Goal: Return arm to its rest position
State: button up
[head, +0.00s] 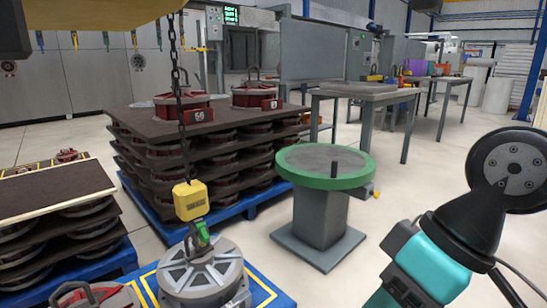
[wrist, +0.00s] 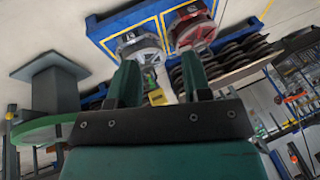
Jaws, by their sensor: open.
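My gripper (wrist: 160,75) is open in the wrist view, its two green fingers apart with nothing held between them. My teal and black arm is at the lower right of the head view. A yellow hook block (head: 190,200) hangs on a black chain (head: 179,95), with a green hook (head: 201,236) just above a grey round casting (head: 202,272). I cannot tell whether the hook is engaged with it. The wrist view, turned over, shows the yellow block (wrist: 157,97) beyond the fingers, with the grey casting (wrist: 137,42) farther up.
A green-topped round pedestal (head: 322,205) stands between my arm and a stack of brown layers with red castings (head: 200,150). Another red casting (head: 95,295) sits at the lower left. Worktables (head: 372,92) stand behind. Open floor (head: 400,205) lies right of the pedestal.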

jog(key=s+d+r+m+h+p, duration=0.1)
jog(key=s+d+r, duration=0.1)
jog(key=s+d, duration=0.1)
notch_tip(320, 180, up, 37)
jog(key=p, duration=3.7)
jog(key=shift+w+a, duration=0.2)
jog(key=shift+a, duration=0.15)
